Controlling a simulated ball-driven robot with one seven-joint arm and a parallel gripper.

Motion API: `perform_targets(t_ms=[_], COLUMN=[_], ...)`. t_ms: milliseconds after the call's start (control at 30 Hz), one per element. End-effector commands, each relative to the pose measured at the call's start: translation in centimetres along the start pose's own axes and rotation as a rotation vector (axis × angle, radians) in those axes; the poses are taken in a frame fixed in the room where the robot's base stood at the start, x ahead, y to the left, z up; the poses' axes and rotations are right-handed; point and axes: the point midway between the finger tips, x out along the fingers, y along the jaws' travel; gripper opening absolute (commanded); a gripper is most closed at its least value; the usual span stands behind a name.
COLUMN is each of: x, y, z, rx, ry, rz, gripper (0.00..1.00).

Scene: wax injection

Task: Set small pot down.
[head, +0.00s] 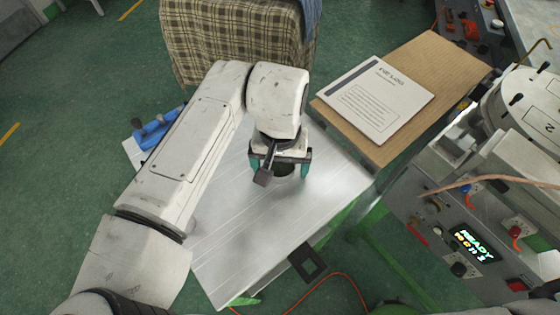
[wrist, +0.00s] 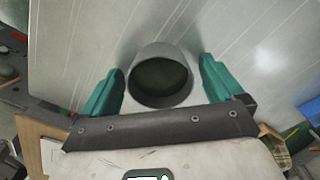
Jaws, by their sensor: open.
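The small pot (wrist: 163,56) is a grey, round, open-topped vessel with a dark inside, upright on the white tabletop (wrist: 255,40). In the wrist view it sits between the two teal fingers of my gripper (wrist: 162,85), with a gap on each side. My gripper is open around the pot. In the head view my gripper (head: 279,168) points down over the middle of the table (head: 245,240), and only part of the pot (head: 287,178) shows under it.
A blue object (head: 158,128) lies at the table's left edge. A brown board (head: 440,75) with a white booklet (head: 376,98) is at the right. A machine with a READY display (head: 474,242) stands at the far right. A checked cloth (head: 235,40) hangs behind.

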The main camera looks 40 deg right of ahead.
Motion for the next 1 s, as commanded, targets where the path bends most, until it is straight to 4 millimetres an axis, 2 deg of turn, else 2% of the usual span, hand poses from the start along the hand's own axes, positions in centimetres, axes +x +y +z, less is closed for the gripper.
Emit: perform_targets(t_ms=[133,267,700,833,1000], x=[-0.3,-1.4,-9.8,-11.3,-12.2], y=[0.0,-0.1,0.0,0.0,0.0], z=[0.0,-0.1,-0.1,-0.1,0.0], rx=[0.000,0.000,0.001,0.001,0.001], ry=[0.000,0.003,0.002,0.001,0.000], rz=[-0.001,-0.002,-0.002,-0.001,-0.001], gripper=[0.94,0.94,0.94,0.94,0.94])
